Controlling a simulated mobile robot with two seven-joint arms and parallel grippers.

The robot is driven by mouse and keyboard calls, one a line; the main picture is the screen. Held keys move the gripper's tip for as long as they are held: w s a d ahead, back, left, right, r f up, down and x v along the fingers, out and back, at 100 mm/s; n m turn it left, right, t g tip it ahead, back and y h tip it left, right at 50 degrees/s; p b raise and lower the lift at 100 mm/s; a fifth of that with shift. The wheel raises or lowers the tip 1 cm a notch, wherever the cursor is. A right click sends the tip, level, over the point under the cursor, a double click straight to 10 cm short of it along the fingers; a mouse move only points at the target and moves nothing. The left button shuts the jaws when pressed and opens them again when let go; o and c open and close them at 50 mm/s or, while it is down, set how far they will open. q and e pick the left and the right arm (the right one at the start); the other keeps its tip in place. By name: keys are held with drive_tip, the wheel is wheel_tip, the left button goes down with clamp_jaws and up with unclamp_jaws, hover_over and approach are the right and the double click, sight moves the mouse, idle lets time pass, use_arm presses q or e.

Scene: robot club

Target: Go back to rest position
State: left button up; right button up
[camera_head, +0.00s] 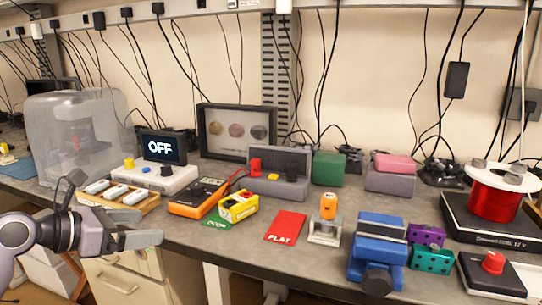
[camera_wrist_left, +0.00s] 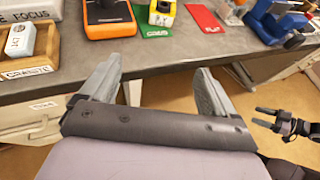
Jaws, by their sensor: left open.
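My left gripper (camera_head: 148,228) is in front of the bench's near edge at the left in the head view, below the wooden tray. Its fingers are apart with nothing between them. In the left wrist view its two grey fingers (camera_wrist_left: 157,82) point towards the bench edge with a wide empty gap. My right gripper (camera_wrist_left: 262,117) shows small at the right edge of the left wrist view, over the floor, with its two dark prongs apart and empty. It is not in the head view.
The grey bench (camera_head: 190,232) is crowded: a wooden tray (camera_head: 150,205) with several blocks, an orange multimeter (camera_head: 197,198), a yellow box (camera_head: 238,206), a red FLAT card (camera_head: 286,226), a blue vise (camera_head: 378,250) and a red wire spool (camera_head: 494,200). Drawers (camera_head: 122,280) stand below the left gripper.

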use_arm(q)
drive_tip(key=s+d+f+n+t+h+p, duration=0.4)
drive_tip(key=s+d+n, duration=0.3)
drive_tip(key=n, duration=0.6)
drive_tip(key=s+a+f+n+t+y+p, duration=0.1)
drive_tip(key=s+a+f+n+y, duration=0.1)
drive_tip(key=s+f+n+y, duration=0.65)
drive_tip(key=w+a+f+n+t+y+p, duration=0.15)
drive_tip(key=f+n, duration=0.35)
drive_tip(key=n, duration=0.8)
drive_tip(key=s+d+f+n+g+y, duration=0.1)
drive_tip(key=s+f+n+g, duration=0.5)
drive_tip(key=s+f, duration=0.4)
drive_tip(key=shift+s+d+f+n+p, duration=0.15)
drive_tip(key=shift+s+n+p, duration=0.15)
drive_tip(key=shift+s+n, duration=0.6)
use_arm(e)
wheel_tip(320, 180, up, 6)
drive_tip(key=shift+s+d, duration=0.2)
drive_tip(key=shift+s, duration=0.1)
